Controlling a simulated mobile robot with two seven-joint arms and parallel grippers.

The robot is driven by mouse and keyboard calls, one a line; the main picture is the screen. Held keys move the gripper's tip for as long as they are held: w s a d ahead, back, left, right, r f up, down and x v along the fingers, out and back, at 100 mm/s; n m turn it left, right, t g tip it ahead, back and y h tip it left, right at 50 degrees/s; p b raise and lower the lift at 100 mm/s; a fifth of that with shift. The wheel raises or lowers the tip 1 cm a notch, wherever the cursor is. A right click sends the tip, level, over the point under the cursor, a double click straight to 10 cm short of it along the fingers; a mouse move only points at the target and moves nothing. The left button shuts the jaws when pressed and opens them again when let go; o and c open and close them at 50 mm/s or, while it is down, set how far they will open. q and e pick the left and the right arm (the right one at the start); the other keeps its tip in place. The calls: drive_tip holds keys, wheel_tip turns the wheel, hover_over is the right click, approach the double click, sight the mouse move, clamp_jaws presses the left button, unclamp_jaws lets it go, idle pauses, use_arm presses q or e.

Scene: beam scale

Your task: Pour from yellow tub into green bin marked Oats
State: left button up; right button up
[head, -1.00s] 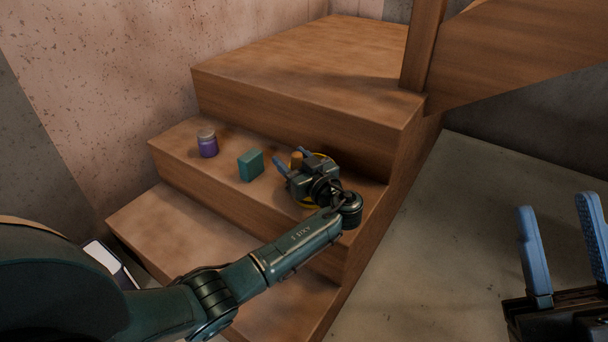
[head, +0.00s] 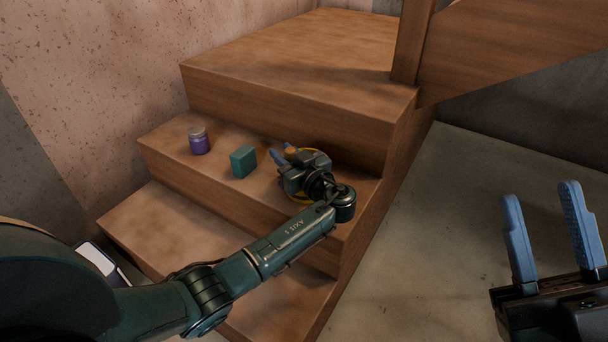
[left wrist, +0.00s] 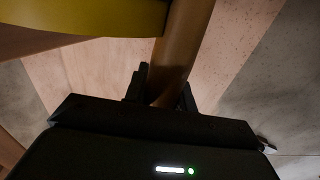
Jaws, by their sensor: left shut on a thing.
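A yellow round object, apparently the yellow tub, shows in the left wrist view (left wrist: 90,14) as a curved wall at the top. In the head view only slivers of its rim show around my left gripper (head: 283,153), on the middle stair step. My left gripper is shut on a brown rod-like handle (left wrist: 186,45) beside the yellow wall; whether they are joined is unclear. The tub's contents are hidden. A teal-green box (head: 243,162) stands on the same step, left of my gripper; no lettering is readable. My right gripper (head: 540,193) is open and empty at the right.
A purple jar with a grey lid (head: 199,141) stands left of the teal box. The wooden stairs (head: 290,50) rise behind, with a post and side panel at upper right. A wall is at the left. The grey floor (head: 430,230) right of the stairs is clear.

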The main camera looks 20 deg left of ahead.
use_arm(q)
clamp_jaws()
drive_tip(key=shift+r, duration=0.15)
